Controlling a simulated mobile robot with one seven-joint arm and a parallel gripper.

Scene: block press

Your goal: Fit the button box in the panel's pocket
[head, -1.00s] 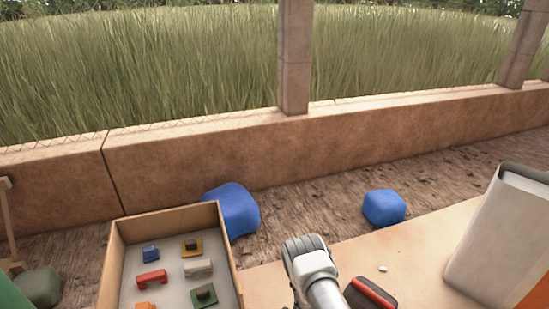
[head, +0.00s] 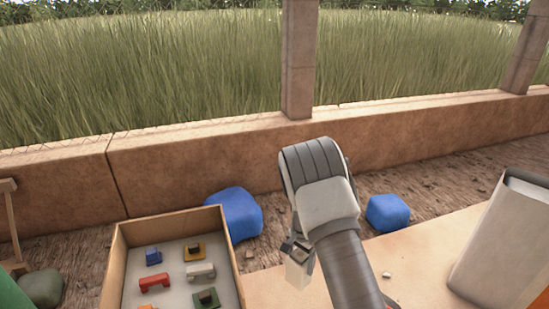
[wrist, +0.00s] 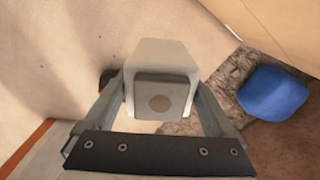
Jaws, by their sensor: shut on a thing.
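The button box is a pale grey block with a darker square plate and a round button, seen in the wrist view (wrist: 160,55). My gripper (wrist: 160,85) is shut on it, one finger on each side. In the head view my gripper (head: 297,250) hangs beyond my wrist, and the pale box (head: 297,273) shows below it, partly hidden by my arm. The box is held above the table, right of the tray. I cannot make out the panel's pocket in either view.
A cardboard-sided tray (head: 119,262) with several coloured blocks stands at left. A large white and grey upright object (head: 500,245) stands at right. Blue lumps (head: 388,213) lie on the ground beyond the table (head: 430,240). A small pale bit (head: 387,275) lies on the table.

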